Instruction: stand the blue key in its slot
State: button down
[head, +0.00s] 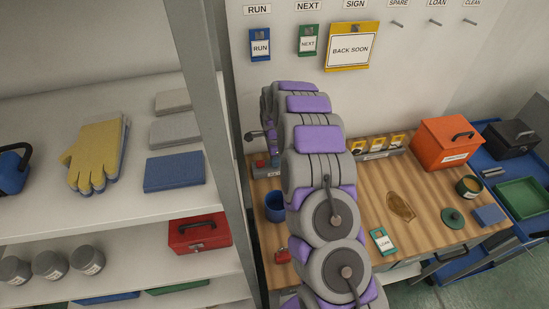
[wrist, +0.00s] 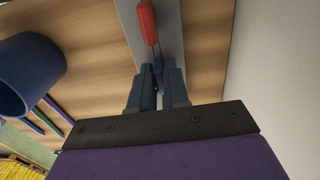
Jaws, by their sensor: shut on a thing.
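My gripper (wrist: 158,80) points down over a grey metal plate (wrist: 172,28) on the wooden bench. A red-handled piece with a thin shaft (wrist: 147,22) is at the plate just beyond the fingertips. The slot is not clearly visible, and I cannot tell whether the key touches the plate. In the head view the plate (head: 264,173) is at the bench's left end, partly behind my arm.
A blue cup (wrist: 30,75) stands left of my gripper; it also shows in the head view (head: 273,208). A pale wall is close on the right in the wrist view. An orange toolbox (head: 447,142), a green LOAN tag (head: 382,241) and a shelf post (head: 205,100) are around.

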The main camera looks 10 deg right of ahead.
jog(key=c, duration=1)
grip_release()
jog(key=shift+c, duration=0.2)
jog(key=shift+o, duration=0.3)
jog(key=o, duration=0.4)
jog(key=shift+o, duration=0.2)
jog(key=shift+r, duration=0.15)
jog(key=shift+r+p, duration=1.15)
jog(key=shift+r, duration=2.7)
